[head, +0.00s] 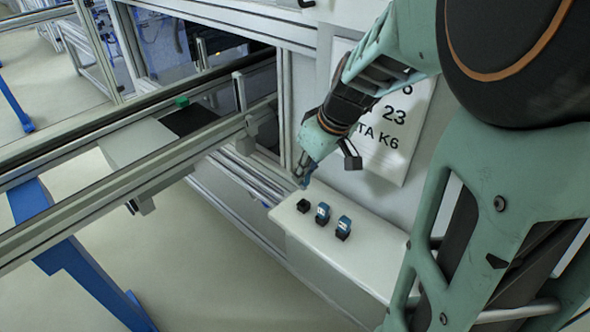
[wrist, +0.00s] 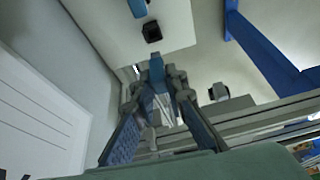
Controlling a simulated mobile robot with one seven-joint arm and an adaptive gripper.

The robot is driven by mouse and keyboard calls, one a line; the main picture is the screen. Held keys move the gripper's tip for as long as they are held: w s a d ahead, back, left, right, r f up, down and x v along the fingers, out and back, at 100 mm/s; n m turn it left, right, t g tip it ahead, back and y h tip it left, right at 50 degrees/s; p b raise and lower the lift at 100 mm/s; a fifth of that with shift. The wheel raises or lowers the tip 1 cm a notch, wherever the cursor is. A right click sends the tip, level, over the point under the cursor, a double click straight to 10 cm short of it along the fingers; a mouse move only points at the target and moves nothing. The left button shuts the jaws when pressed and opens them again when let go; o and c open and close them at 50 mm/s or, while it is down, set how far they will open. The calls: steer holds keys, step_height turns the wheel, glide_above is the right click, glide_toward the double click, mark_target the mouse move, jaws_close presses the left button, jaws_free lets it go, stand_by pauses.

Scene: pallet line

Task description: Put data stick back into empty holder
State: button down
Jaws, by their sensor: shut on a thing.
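My gripper (head: 303,174) is above the left end of a white ledge and is shut on a blue data stick. The held data stick (wrist: 157,70) shows between the fingertips in the wrist view, with its end pointing toward the holder. The empty holder (head: 303,206) is a small black block on the ledge, left of two others. It shows in the wrist view (wrist: 152,32) as a dark square just beyond the stick, apart from it.
The white ledge (head: 350,262) is otherwise clear. A wall panel with printed text (head: 385,130) stands behind it. A conveyor with metal rails (head: 90,190) runs on the left, with a small green thing (head: 182,101) on it. Blue legs (head: 85,265) stand below.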

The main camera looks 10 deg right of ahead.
mark_target(304, 189)
steer(key=shift+f+n+b, duration=0.15)
steer(key=shift+n+b, duration=0.15)
steer(key=shift+b, duration=0.05)
steer(key=shift+f, duration=0.1)
steer(key=shift+f+b, duration=1)
steer(key=shift+f, duration=0.75)
steer(key=shift+f+b, duration=0.35)
steer(key=shift+b, duration=0.2)
steer(key=shift+d+b, duration=0.1)
steer(key=shift+b, duration=0.35)
steer(key=shift+f+b, duration=1.05)
steer(key=shift+b, duration=0.75)
stand_by(1.6)
stand_by(0.3)
steer(key=c, duration=1.3)
jaws_free()
